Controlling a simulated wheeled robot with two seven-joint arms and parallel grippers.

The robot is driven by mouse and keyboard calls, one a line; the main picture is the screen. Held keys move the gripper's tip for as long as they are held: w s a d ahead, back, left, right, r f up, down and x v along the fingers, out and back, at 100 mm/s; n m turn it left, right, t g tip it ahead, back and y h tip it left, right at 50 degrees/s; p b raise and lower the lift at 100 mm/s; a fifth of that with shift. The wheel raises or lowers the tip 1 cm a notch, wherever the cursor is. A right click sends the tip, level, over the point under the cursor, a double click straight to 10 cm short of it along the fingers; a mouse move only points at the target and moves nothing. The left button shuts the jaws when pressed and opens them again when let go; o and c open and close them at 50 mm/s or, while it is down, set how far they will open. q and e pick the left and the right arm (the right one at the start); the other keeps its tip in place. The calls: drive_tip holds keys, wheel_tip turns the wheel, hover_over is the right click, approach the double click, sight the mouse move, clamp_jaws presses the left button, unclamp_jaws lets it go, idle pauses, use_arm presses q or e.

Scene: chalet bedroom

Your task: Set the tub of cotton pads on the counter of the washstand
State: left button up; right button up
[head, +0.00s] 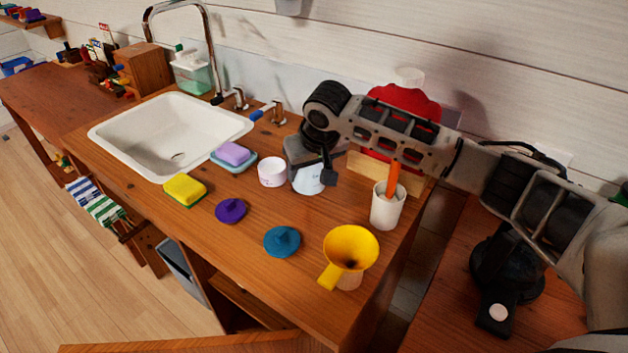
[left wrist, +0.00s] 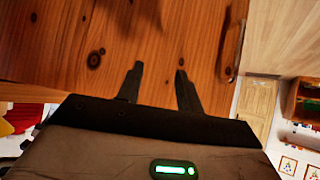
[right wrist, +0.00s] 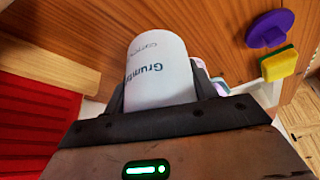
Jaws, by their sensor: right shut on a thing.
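My right gripper (head: 313,168) is shut on a white tub (head: 308,183) with blue lettering, low over the washstand counter (head: 205,250). In the right wrist view the tub (right wrist: 160,72) sits between the fingers of the gripper (right wrist: 160,92), its lettering facing the camera. I cannot tell whether its base touches the counter. A smaller white tub (head: 272,173) stands just left of it. My left gripper (left wrist: 158,72) is open and empty, facing a wooden surface in the left wrist view; it is not in the head view.
A sink (head: 170,135) fills the counter's left. Near the held tub are a soap dish with a lilac block (head: 233,154), a yellow sponge (head: 185,190), a purple lid (head: 231,210), a blue lid (head: 282,241), a yellow funnel (head: 350,248) and a white cup (head: 387,207). Bare wood lies between them.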

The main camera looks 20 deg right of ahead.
sight(314, 183)
drive_tip(key=f, duration=0.1)
drive_tip(key=d+f, duration=0.1)
drive_tip(key=f, duration=0.1)
drive_tip(key=shift+d+f+p, duration=0.1)
drive_tip(key=shift+f+p, duration=0.2)
drive_tip(key=shift+f, duration=0.35)
drive_tip(key=shift+f, duration=0.1)
drive_tip(key=o, duration=1.1)
drive_tip(key=v, duration=1.2)
drive_tip(key=shift+s, duration=0.1)
